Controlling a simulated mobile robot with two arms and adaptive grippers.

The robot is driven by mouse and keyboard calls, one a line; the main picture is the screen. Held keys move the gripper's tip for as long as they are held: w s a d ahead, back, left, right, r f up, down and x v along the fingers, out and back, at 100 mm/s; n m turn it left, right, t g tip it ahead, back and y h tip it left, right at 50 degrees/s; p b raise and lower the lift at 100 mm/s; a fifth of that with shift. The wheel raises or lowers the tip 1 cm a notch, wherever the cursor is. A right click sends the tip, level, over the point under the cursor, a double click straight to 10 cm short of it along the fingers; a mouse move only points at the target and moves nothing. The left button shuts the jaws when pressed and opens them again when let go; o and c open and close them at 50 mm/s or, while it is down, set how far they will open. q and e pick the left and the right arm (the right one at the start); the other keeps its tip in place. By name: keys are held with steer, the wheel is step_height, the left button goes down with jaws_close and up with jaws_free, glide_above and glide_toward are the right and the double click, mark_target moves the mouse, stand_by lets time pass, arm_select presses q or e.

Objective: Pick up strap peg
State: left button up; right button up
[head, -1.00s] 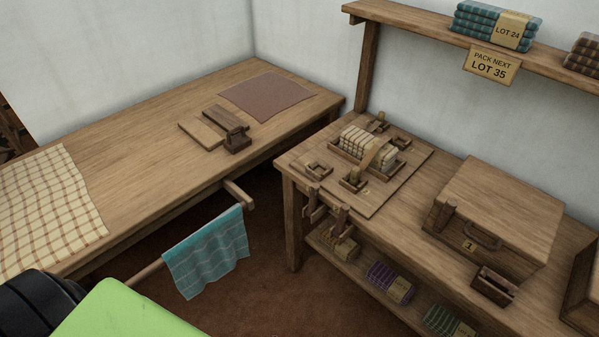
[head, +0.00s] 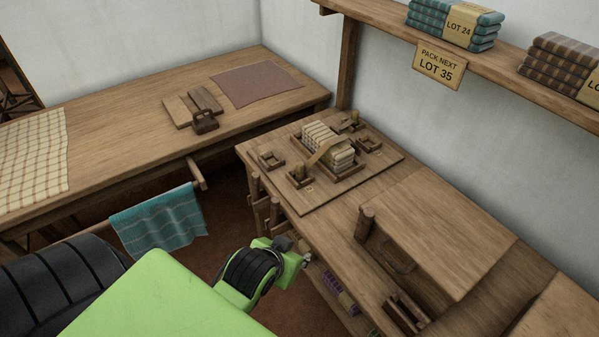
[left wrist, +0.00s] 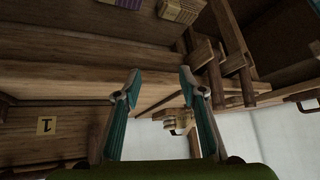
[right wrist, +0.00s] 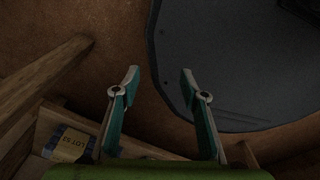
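Wooden pegs (head: 276,214) hang at the left end of the packing bench, below its top edge. They also show in the left wrist view (left wrist: 205,54), upper right of the fingers. Another short peg (head: 299,172) stands in a small holder on the board, beside the strapped cloth bundle (head: 328,145). I cannot tell which is the strap peg. My left gripper (left wrist: 160,82) is open and empty, near the bench's front edge; its fingers are barely visible in the head view.
A wooden case (head: 435,235) and a slotted block (head: 407,312) stand on the bench to the right. Wrapped bundles lie on the shelf underneath. A teal cloth (head: 160,222) hangs on a rail at left. The left table (head: 120,140) has much bare top.

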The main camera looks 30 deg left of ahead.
mark_target(299, 167)
arm_select(q)
steer(key=w+a+r+n+t+y, duration=0.45)
steer(key=w+a+r, duration=0.35)
steer(key=w+r, duration=0.25)
steer(key=shift+m+t+h, duration=0.25)
steer(key=shift+m, duration=0.1)
steer(key=x, duration=0.8)
steer(key=shift+w+a+f, duration=0.1)
steer(key=shift+f, duration=0.05)
steer(key=shift+w+a+f, duration=0.15)
steer(key=shift+w+f, duration=0.25)
steer(key=shift+w, duration=0.2)
steer(key=x, duration=0.4)
steer(key=shift+f+p, duration=0.3)
steer(key=shift+f, duration=0.05)
arm_select(e)
steer(key=shift+w+d+r, duration=0.25)
steer(key=shift+w+d, duration=0.2)
arm_select(q)
steer(key=shift+d, duration=0.25)
steer(key=c, duration=1)
arm_select(e)
steer(key=shift+d, duration=0.3)
